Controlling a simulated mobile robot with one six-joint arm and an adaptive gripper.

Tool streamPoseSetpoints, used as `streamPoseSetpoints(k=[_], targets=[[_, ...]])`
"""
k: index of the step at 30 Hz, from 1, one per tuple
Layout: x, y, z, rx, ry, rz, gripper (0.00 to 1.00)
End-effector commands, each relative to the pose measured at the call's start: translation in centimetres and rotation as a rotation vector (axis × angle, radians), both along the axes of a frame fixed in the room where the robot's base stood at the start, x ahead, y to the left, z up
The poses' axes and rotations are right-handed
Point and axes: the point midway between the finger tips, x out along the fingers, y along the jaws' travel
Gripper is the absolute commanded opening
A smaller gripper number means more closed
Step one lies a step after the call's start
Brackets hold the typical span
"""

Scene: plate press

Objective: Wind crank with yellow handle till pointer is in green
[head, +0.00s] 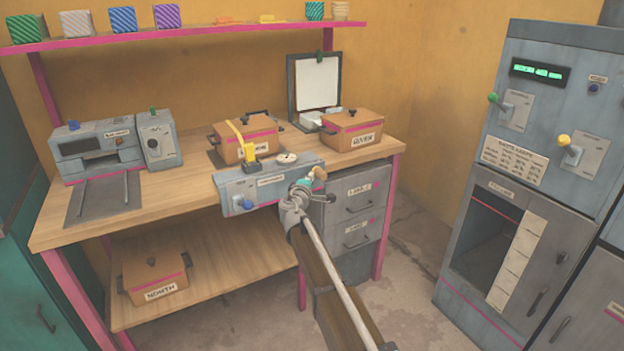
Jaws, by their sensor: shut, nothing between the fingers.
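A grey unit (235,193) sits at the front edge of the wooden bench, with a blue knob (246,204) and a label on its front. A yellow upright part (248,151) stands on its top left; I cannot tell whether it is the crank handle. A small round pale dial (287,158) is on top; its pointer and any green zone are too small to read. My gripper (306,187) is at the unit's right end, beside a small tan knob (320,173). It is shut and empty; contact cannot be told, and my wrist hides the unit's right part.
Orange-brown lidded boxes stand behind the unit, one labelled RIVER (352,129). A grey machine (100,150) stands at the bench's left. The tall grey cabinet (535,110) at right has a yellow-knobbed lever (564,140). Grey drawers (358,205) are under the bench. Floor between is clear.

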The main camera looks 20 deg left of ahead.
Motion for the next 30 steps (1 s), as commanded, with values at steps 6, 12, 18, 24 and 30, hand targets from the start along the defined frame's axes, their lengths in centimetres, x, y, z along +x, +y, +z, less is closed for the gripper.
streamPoseSetpoints(k=[6,12,18,24,30], targets=[[-0.9,1.1,0.4,0.0,0.0,0.0,0.0],[-3.1,2.0,0.9,0.0,0.001,0.0,0.0],[-6.7,1.6,1.4,0.0,0.001,-0.001,0.0],[-9.6,1.3,1.8,0.0,0.001,-0.003,0.0],[-11.2,1.2,2.0,0.0,0.001,-0.004,0.0]])
